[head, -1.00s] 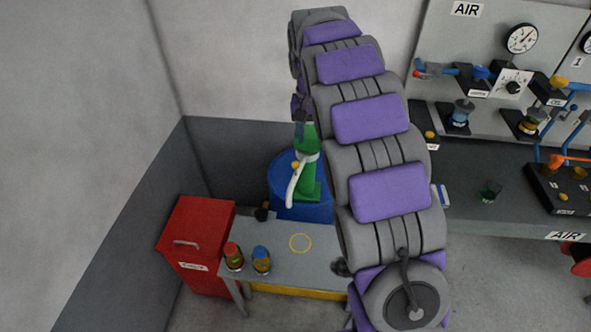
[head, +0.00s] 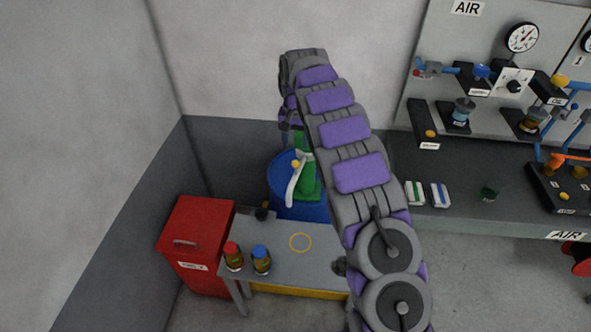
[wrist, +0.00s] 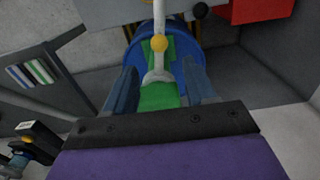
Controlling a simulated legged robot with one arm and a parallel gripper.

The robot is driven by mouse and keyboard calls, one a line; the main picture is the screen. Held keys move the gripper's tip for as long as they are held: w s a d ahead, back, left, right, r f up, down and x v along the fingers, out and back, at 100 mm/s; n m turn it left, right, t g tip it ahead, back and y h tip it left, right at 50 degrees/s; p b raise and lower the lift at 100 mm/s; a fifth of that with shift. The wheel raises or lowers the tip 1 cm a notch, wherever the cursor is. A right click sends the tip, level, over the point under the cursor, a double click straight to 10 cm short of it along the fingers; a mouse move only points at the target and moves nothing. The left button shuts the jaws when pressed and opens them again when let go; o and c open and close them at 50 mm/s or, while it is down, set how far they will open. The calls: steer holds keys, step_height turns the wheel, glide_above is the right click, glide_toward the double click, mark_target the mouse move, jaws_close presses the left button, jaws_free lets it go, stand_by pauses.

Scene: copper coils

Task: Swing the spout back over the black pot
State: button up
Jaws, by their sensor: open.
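The white spout (head: 294,187) comes off a green pump (head: 308,180) standing on a blue drum (head: 283,180). It hangs toward the front, its tip near the back edge of the grey table (head: 285,270). A small dark round thing at the table's back left, perhaps the black pot (head: 262,213), lies left of the spout tip. My gripper (wrist: 160,78) is open, its two fingers on either side of the spout's base in the wrist view (wrist: 158,76). Contact cannot be told. A yellow knob (wrist: 158,43) sits at the spout. My arm hides part of the pump.
A red cabinet (head: 200,240) stands left of the table. Two capped jars, red (head: 233,257) and blue (head: 261,260), stand at the table's front left. A yellow ring (head: 300,243) marks bare tabletop. A bench with gauges and valves (head: 480,190) is at the right.

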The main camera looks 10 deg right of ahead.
mark_target(296, 169)
step_height(296, 169, down, 13)
steer(key=shift+f+b, duration=0.1)
steer(key=shift+b, duration=0.6)
steer(key=shift+c, duration=0.5)
jaws_close()
